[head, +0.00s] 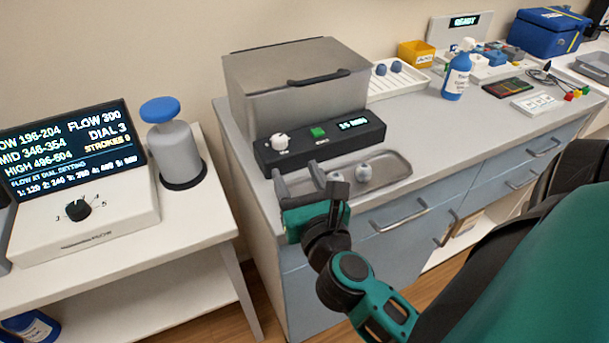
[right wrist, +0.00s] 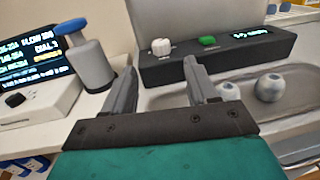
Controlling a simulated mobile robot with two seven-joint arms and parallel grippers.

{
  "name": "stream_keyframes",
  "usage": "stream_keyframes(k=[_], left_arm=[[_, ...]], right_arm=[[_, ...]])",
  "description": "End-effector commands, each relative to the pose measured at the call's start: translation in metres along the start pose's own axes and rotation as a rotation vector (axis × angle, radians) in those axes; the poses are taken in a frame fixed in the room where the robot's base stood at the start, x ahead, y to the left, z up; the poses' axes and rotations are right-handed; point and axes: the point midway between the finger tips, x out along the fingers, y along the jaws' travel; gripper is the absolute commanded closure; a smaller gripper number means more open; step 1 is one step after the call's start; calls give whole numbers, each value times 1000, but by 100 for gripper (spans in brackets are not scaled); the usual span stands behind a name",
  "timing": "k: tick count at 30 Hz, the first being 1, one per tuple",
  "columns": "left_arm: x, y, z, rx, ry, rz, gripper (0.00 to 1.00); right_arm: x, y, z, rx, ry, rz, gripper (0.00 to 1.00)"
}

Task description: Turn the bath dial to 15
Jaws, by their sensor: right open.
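The bath is a grey steel box with a closed lid (head: 295,80) on the counter. Its black front panel (head: 345,142) carries a white dial (head: 280,142), a green button (head: 318,132) and a small lit display (head: 354,124) whose green text looks like "15 MIN" but is hard to read. The dial also shows in the right wrist view (right wrist: 161,46), beyond the fingers; its pointer setting is too small to tell. My right gripper (head: 297,175) is open and empty, in front of and below the dial, apart from it. My left gripper is not in view.
A grey tray (head: 396,164) with two small round-topped items lies in front of the panel, close beside my right gripper. On the left table stand a pump unit with a black dial (head: 77,209) and a blue-capped bottle (head: 172,145). A gap separates table and counter.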

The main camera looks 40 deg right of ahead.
Motion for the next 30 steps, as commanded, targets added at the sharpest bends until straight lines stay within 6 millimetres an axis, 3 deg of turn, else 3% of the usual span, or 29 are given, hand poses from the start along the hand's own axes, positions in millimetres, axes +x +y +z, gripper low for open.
stream_keyframes(k=[3,9,30], left_arm=[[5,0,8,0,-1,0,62],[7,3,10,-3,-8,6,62],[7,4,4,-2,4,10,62]], right_arm=[[-18,0,-3,0,2,0,42],[-33,0,-1,1,1,0,42],[-36,0,0,0,0,-1,42]])
